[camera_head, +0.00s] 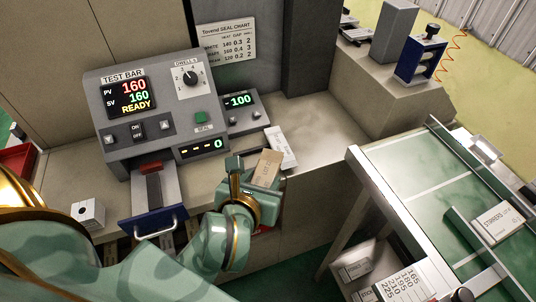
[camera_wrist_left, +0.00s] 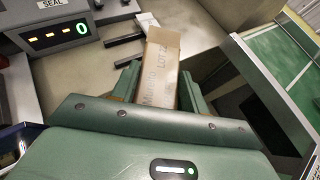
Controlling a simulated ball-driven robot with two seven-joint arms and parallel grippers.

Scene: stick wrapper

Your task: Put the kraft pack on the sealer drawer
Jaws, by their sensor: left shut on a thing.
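The kraft pack (camera_head: 265,165) is a small tan packet with faint print, also large in the left wrist view (camera_wrist_left: 161,68). My left gripper (camera_head: 258,180) is shut on it, with one finger on each side in the left wrist view (camera_wrist_left: 158,92), and the pack sticks out past the fingertips. The sealer drawer (camera_head: 153,222) is pulled out below the sealer, with a blue front, a metal handle and a grey strip on top. The gripper and pack are to the right of the drawer, apart from it. My right gripper is not in view.
The grey sealer (camera_head: 150,115) shows 160 and READY. A white packet (camera_head: 281,148) lies on the bench just beyond the kraft pack. A small white box (camera_head: 88,213) stands left of the drawer. A green conveyor table (camera_head: 420,165) stands at the right.

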